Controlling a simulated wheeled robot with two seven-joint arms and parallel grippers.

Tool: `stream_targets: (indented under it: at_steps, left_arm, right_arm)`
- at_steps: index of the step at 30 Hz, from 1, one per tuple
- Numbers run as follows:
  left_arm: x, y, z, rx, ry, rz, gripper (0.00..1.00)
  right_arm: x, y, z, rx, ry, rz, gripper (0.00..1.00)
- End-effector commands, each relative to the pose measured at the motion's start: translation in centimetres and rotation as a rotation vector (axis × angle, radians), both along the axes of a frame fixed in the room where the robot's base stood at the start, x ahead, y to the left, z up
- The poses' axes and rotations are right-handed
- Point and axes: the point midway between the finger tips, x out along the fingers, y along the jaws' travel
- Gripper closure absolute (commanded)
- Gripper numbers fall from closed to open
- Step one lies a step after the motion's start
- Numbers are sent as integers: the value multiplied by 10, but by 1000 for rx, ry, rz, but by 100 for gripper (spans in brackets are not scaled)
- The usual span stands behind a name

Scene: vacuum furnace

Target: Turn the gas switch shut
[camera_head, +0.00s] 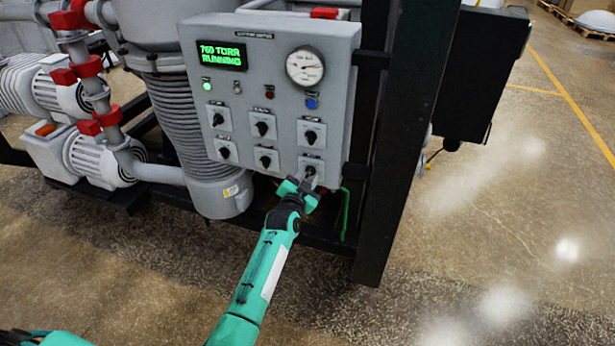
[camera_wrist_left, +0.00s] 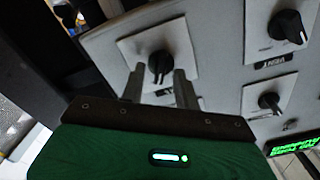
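The grey control panel (camera_head: 235,100) carries two rows of black rotary switches on light square plates. My left gripper (camera_head: 308,182) is at the bottom right switch (camera_head: 311,169), whose label I cannot read. In the left wrist view, that switch's black knob (camera_wrist_left: 160,66) sits between the tips of my left gripper (camera_wrist_left: 159,84). The fingers stand apart on either side of the knob, with a visible gap to it. Whether this is the gas switch cannot be read. My right gripper is not in view.
The panel has a green display (camera_head: 221,55) reading "760 TORR RUNNING" and a round gauge (camera_head: 305,66). Other switches (camera_head: 262,128) are close to the gripper. A dark frame post (camera_head: 405,130) stands right of the panel.

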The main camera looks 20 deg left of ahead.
Motion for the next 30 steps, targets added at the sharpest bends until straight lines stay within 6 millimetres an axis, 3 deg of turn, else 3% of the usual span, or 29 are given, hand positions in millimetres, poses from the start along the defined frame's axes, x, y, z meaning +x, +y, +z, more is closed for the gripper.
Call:
stream_targets:
  at_steps: [5,10,20,30]
  left_arm:
    - [0,0,0,0,0,0,68]
    - [0,0,0,1,0,0,100]
    - [0,0,0,-18,1,0,100]
    - [0,1,-1,-199,8,0,100]
  right_arm:
    - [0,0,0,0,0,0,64]
    - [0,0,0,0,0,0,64]
    - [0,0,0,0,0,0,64]
    - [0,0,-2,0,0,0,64]
